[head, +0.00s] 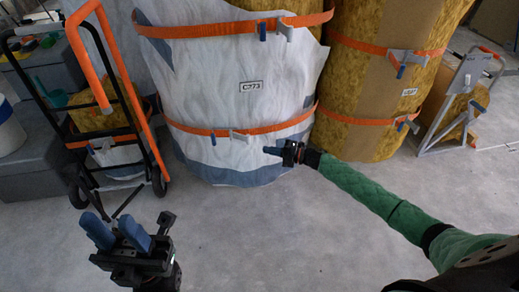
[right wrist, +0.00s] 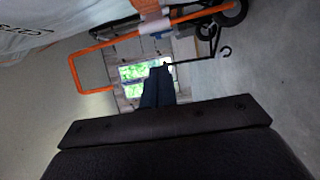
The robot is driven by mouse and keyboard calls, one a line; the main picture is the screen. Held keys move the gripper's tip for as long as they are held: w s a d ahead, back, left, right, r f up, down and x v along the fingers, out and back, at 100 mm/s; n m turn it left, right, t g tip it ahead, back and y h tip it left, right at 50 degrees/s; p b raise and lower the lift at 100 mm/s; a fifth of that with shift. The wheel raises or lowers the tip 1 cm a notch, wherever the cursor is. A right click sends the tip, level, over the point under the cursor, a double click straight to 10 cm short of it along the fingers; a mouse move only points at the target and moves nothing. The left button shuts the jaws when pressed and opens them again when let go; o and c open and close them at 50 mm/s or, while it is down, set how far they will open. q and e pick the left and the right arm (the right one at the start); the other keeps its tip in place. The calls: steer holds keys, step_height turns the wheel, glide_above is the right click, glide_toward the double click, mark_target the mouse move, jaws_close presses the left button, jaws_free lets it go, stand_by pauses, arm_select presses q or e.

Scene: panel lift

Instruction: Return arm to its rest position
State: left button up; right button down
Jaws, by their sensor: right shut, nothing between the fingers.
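My left gripper (head: 109,220) is low at the left in the head view. Its two blue fingers stand apart with nothing between them. My right arm in its green sleeve (head: 375,192) reaches in from the right edge. In the right wrist view the shut fingers (right wrist: 158,82) point toward an orange frame; I cannot tell from this how close the gripper is to the roll.
A hand truck with orange rails (head: 110,60) and black wheels stands at the left by grey boxes (head: 30,140). Yellow-brown rolls (head: 365,90) with orange straps stand behind. A grey metal cart (head: 465,95) is at the right. The concrete floor (head: 260,235) in front is clear.

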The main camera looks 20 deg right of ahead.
steer(key=shift+s+d, duration=0.3)
steer(key=shift+d, duration=0.35)
